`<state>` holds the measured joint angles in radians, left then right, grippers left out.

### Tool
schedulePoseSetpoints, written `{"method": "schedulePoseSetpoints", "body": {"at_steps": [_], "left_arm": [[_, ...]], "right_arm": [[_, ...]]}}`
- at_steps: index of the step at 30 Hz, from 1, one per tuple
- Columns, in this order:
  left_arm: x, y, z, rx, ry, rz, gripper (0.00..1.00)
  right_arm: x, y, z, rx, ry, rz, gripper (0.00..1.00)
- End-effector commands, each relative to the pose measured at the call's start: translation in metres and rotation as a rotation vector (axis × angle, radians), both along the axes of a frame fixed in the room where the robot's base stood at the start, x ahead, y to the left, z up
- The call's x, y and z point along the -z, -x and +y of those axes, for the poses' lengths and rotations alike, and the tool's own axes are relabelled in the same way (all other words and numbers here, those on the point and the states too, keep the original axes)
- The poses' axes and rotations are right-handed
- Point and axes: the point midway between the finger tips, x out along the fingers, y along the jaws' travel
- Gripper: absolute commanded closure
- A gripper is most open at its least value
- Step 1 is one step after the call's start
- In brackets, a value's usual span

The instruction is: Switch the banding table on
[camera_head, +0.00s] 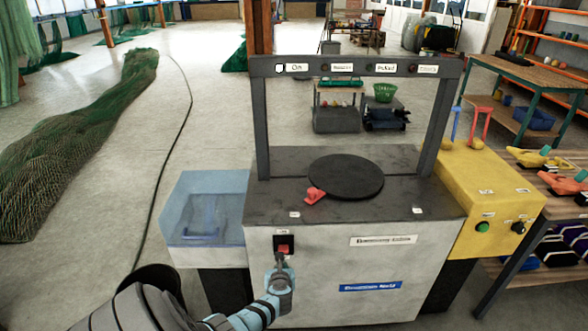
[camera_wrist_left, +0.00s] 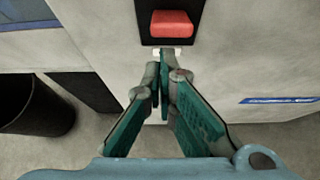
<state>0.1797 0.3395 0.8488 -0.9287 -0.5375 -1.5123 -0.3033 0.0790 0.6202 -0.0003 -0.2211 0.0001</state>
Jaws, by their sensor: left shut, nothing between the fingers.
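The banding table (camera_head: 330,262) is a grey cabinet with a dark top, a black round turntable (camera_head: 346,177) and a dark upright frame. On its front, left of middle, is a black switch plate with a red rocker switch (camera_head: 283,249). The red rocker also shows large at the top of the left wrist view (camera_wrist_left: 171,23). My left gripper (camera_head: 281,262) is shut and empty, its fingertips (camera_wrist_left: 165,72) just below the switch plate. I cannot tell whether the tips touch the panel. My right gripper is not in view.
A clear blue bin (camera_head: 205,215) adjoins the table's left side. A yellow box (camera_head: 490,200) with a green button (camera_head: 483,227) and a black knob (camera_head: 518,228) adjoins its right. A small red piece (camera_head: 314,195) lies by the turntable. Floor at left is partly covered by a net (camera_head: 90,130).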

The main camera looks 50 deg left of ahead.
Motion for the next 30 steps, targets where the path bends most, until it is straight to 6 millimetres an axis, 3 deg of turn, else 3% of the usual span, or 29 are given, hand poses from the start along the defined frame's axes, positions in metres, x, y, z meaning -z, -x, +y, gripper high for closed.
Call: {"method": "schedulePoseSetpoints", "body": {"at_steps": [14,23,26,30], "left_arm": [[-0.015,-0.005,-0.003,0.008,-0.001,-0.004,1.00],[-0.015,-0.005,-0.003,0.008,-0.002,-0.005,1.00],[-0.012,-0.005,-0.003,0.008,-0.002,-0.005,1.00],[0.007,0.000,-0.007,0.005,0.000,-0.003,1.00]], "right_arm": [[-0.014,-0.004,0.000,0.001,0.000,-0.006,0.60],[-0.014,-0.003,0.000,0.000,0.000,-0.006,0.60],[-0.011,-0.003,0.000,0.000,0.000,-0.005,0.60],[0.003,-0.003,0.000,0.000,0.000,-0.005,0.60]]}}
